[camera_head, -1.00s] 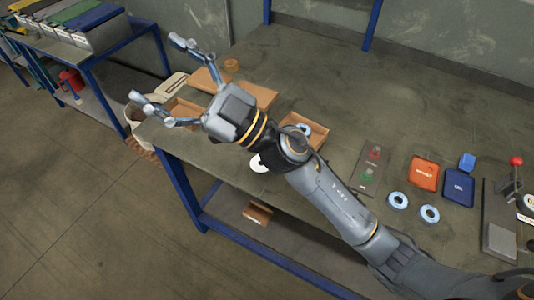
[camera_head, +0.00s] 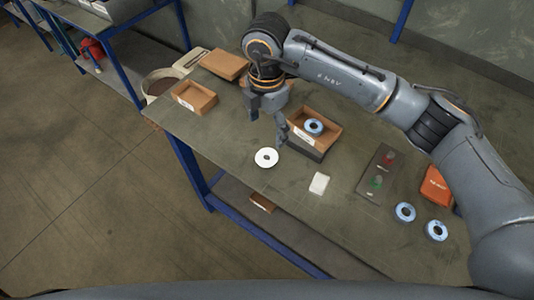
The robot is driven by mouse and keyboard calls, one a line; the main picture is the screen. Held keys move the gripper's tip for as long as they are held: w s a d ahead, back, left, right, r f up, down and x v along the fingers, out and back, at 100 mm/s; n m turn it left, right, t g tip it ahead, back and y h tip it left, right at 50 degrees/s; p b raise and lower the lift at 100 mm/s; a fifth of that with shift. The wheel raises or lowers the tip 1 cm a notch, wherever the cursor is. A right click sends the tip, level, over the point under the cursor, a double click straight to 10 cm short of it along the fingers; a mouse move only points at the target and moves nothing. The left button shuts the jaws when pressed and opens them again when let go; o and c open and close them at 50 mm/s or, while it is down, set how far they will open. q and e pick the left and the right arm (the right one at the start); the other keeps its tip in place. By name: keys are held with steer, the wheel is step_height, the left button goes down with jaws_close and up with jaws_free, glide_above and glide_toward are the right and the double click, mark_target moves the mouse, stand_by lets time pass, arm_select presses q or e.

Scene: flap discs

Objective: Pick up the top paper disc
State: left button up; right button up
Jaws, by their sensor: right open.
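The white paper disc (camera_head: 266,158) with a dark centre hole lies on the workbench (camera_head: 225,142) near its front edge. Whether it is one disc or a stack is too small to tell. My right gripper (camera_head: 267,132) is open and points down, just behind and above the disc. Its fingers are apart and nothing is between them. My left gripper is not in view.
An open cardboard box with a blue disc (camera_head: 314,127) stands right of the gripper. Another open box (camera_head: 193,97) is at the left. A white card (camera_head: 319,183), two blue discs (camera_head: 405,212) (camera_head: 436,230) and a button panel (camera_head: 376,172) lie to the right.

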glide_above(266, 158)
steer(key=f, duration=0.4)
steer(key=shift+w+d+f+p, duration=0.15)
steer(key=shift+w+f+p, duration=0.1)
steer(key=shift+p, duration=0.15)
steer(key=shift+s+f, duration=0.1)
steer(key=shift+f, duration=0.15)
step_height(266, 158, down, 5)
steer(key=shift+s+r+p, duration=0.1)
steer(key=shift+s+p, duration=0.05)
steer(key=shift+p, duration=1.1)
steer(key=shift+f+b, duration=0.25)
steer(key=shift+b, duration=0.05)
steer(key=shift+c, duration=0.2)
steer(key=c, duration=0.7)
